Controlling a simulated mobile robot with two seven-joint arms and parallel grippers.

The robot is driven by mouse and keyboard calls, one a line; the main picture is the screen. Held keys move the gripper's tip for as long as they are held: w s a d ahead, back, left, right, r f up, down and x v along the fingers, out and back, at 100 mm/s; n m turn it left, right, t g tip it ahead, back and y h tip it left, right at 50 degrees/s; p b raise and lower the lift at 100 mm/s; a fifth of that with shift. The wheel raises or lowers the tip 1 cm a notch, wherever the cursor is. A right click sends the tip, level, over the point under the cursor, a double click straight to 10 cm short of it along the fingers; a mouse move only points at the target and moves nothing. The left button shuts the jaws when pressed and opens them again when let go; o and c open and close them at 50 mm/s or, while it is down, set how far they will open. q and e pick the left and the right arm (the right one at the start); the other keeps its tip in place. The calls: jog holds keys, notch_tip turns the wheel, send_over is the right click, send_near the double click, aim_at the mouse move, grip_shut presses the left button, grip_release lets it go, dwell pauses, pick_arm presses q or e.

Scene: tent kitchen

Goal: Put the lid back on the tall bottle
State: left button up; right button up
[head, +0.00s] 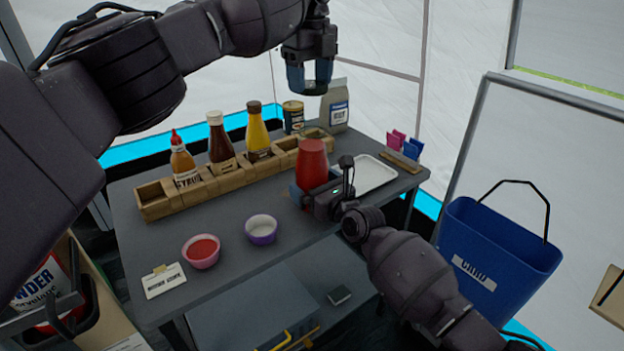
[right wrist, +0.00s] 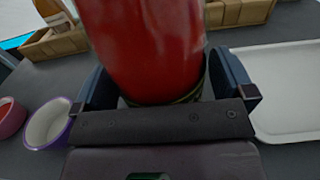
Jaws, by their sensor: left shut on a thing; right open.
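A tall red bottle (head: 312,160) stands near the right part of the dark table; its top end looks red and narrower, and I cannot make out a lid on it. My right gripper (head: 316,192) is open with its fingers on either side of the bottle's lower body. The right wrist view shows the red bottle (right wrist: 145,50) between the two fingers, its top out of frame. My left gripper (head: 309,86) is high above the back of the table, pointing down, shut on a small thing. That thing is mostly hidden between the fingers, so I cannot tell its shape.
A white tray (head: 372,174) lies right of the red bottle. A blue bin (head: 495,250) is at right.

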jog(key=c, duration=1.1)
pick_arm(q)
jog(key=shift+f, duration=2.5)
pick_arm(e)
jog(key=shift+c, duration=0.2)
pick_arm(q)
jog(key=shift+f, duration=0.1)
jog(key=shift+f, duration=0.8)
jog(key=shift+f, duration=0.55)
pick_arm(e)
jog(key=c, duration=0.5)
jog(key=shift+o, duration=0.2)
pick_arm(q)
jog(key=m, duration=1.3)
jog(key=shift+d, duration=0.3)
